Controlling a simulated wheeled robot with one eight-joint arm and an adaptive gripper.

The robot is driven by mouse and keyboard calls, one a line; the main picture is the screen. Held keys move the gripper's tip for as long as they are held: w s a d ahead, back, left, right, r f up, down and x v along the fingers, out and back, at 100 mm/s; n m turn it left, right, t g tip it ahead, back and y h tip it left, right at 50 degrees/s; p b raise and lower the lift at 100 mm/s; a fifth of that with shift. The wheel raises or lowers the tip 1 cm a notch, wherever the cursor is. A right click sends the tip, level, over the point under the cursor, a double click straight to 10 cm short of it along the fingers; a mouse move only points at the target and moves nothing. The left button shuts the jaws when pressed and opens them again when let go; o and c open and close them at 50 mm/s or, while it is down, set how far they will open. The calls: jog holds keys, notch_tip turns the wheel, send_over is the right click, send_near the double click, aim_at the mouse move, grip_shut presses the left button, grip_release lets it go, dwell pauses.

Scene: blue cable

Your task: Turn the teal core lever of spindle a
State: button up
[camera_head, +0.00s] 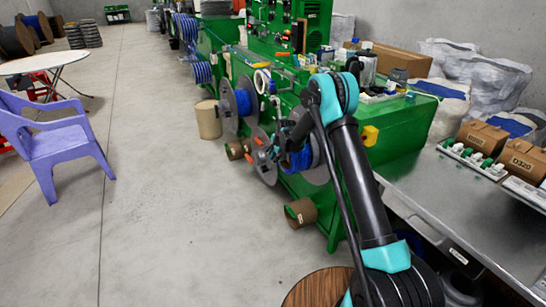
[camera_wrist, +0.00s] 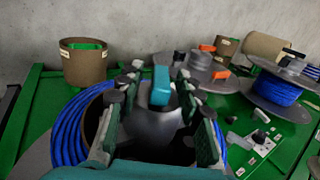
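The teal core lever (camera_wrist: 161,86) stands up from a grey hub in the wrist view. A spool with blue cable (camera_wrist: 72,130) surrounds the hub, mostly hidden behind my gripper (camera_wrist: 158,92). My gripper is open, one finger on each side of the lever, with gaps visible between lever and fingers. In the head view my gripper (camera_head: 283,143) is at the front of a spool with blue cable (camera_head: 302,160) on the green machine. The lever is not clear there. I cannot read a label naming spindle a.
Another blue cable spool (camera_head: 243,101) with a grey flange sits farther along the green machine (camera_head: 393,127). An orange lever (camera_wrist: 220,74) shows beside the hub. A brown cardboard core (camera_head: 300,212) lies low by the machine. A purple chair (camera_head: 60,145) stands left; the floor between is clear.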

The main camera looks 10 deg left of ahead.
jog(key=shift+c, duration=0.5)
grip_shut()
jog(key=shift+s+d+f+t+y, duration=0.1)
jog(key=shift+d+t+y, duration=0.05)
jog(key=shift+t+y, duration=0.8)
jog(key=t+y, duration=0.1)
jog(key=t, duration=0.2)
jog(key=shift+f+y, duration=0.15)
jog(key=shift+y, duration=0.2)
jog(key=shift+s+f+t+y, duration=0.15)
jog(key=shift+t+y, duration=0.95)
jog(key=shift+t, duration=0.75)
jog(key=shift+t+y, duration=0.5)
jog(key=shift+t, duration=0.2)
